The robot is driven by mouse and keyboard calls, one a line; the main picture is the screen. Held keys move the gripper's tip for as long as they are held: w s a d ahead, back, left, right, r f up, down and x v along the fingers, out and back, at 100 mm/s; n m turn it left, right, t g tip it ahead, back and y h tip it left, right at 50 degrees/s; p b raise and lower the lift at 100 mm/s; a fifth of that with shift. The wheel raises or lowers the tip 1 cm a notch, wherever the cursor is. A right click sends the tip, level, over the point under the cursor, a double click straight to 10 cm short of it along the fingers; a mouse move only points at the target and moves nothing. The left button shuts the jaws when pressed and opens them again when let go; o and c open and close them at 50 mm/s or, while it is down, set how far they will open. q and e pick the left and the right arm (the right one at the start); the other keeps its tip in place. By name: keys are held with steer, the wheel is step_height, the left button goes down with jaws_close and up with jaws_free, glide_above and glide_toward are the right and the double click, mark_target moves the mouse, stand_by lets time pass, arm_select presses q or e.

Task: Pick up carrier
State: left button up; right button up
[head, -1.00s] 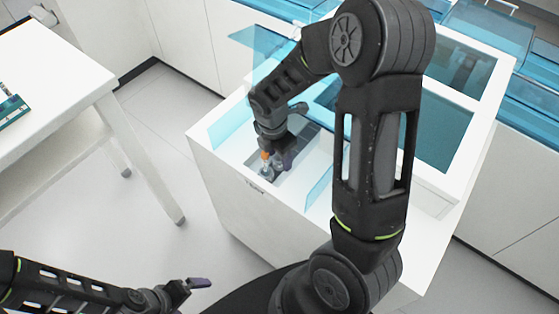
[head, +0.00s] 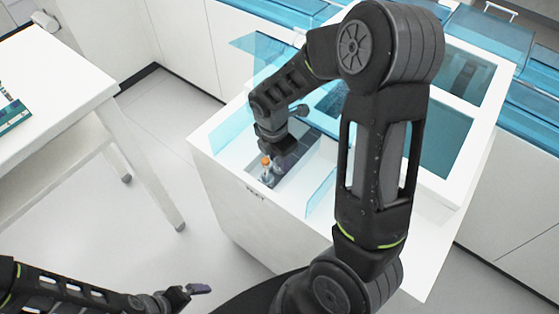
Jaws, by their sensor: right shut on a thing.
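My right gripper (head: 278,158) reaches down into the open inlet bay of the white machine. It is shut on the carrier (head: 266,172), a small clear holder with an orange-capped tube (head: 265,160) upright in it. The gripper and wrist hide part of the carrier, and I cannot tell whether its base touches the dark bay floor. My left gripper (head: 198,289) is low at the bottom left, over the floor and away from the machine. Its fingers look apart and hold nothing that I can see.
The white machine (head: 235,215) has blue clear panels (head: 328,178) beside the bay opening. A white table (head: 60,85) with a teal rack (head: 12,115) stands at the left. Clear floor (head: 130,220) lies between them. Cabinets line the back.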

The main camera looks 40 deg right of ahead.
steer(key=shift+r, duration=0.65)
steer(key=shift+a, duration=0.15)
steer(key=b, duration=0.1)
steer(key=h, duration=0.1)
steer(key=h+b, duration=0.1)
steer(key=shift+s+a+f+t+b, duration=0.1)
steer(key=shift+a+f+t+b, duration=0.15)
steer(key=shift+t+b, duration=0.1)
steer(key=shift+a+r+h, duration=0.1)
steer(key=shift+r+h, duration=0.15)
steer(key=shift+h, duration=0.45)
steer(key=w+d+r+p+v, duration=0.1)
steer(key=d+v, duration=0.1)
steer(key=v, duration=0.9)
steer(key=s+a+y+b, duration=0.1)
steer(key=s+a, duration=0.2)
steer(key=a, duration=0.7)
steer(key=s+a+r+y+b, duration=0.1)
steer(key=s+a, duration=0.3)
steer(key=a, duration=0.6)
steer(key=shift+a+r+y, duration=0.2)
steer(key=shift+r+y, duration=0.1)
steer(key=shift+y, duration=0.4)
steer(key=shift+s, duration=0.1)
